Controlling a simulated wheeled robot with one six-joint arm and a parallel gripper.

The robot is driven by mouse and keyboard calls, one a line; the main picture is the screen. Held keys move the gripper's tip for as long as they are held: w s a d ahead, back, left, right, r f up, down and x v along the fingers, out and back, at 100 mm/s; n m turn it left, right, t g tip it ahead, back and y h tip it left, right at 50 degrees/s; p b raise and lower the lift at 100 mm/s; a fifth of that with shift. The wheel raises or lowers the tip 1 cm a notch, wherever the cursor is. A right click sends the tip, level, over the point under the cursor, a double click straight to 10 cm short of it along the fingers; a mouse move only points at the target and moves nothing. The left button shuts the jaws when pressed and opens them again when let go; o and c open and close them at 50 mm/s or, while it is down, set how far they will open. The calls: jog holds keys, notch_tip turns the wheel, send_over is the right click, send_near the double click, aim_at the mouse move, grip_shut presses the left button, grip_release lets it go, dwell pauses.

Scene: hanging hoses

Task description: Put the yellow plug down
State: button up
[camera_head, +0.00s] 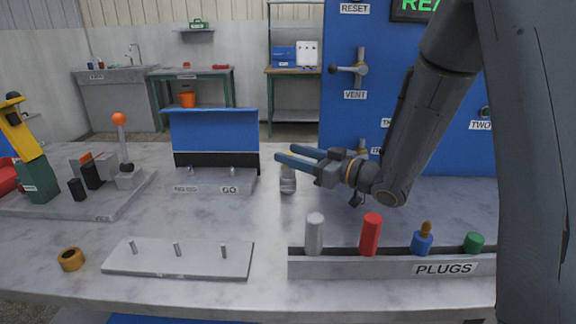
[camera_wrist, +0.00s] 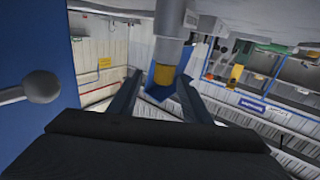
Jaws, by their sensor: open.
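My gripper (camera_head: 285,154) is open above the table, its blue fingers pointing left. In the wrist view its fingers (camera_wrist: 156,84) stand apart, with a yellow end (camera_wrist: 164,76) on a grey cylinder (camera_wrist: 168,48) showing between or just beyond the tips. I cannot tell whether either finger touches it. This yellow end looks like the yellow plug, but the head view does not show it clearly. In the head view a small grey stand (camera_head: 288,181) is on the table just below the fingers.
The PLUGS rack (camera_head: 350,267) at the front right holds a white, a red, a blue orange-topped and a green piece. A pegged plate (camera_head: 180,262) and an orange-brown ring (camera_head: 71,259) lie front left. A blue panel (camera_head: 214,131) stands left of my gripper; a blue cabinet (camera_head: 340,110) stands behind.

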jog(key=x, duration=0.5)
jog(key=shift+a+f, duration=0.2)
jog(key=shift+a, duration=0.25)
grip_shut()
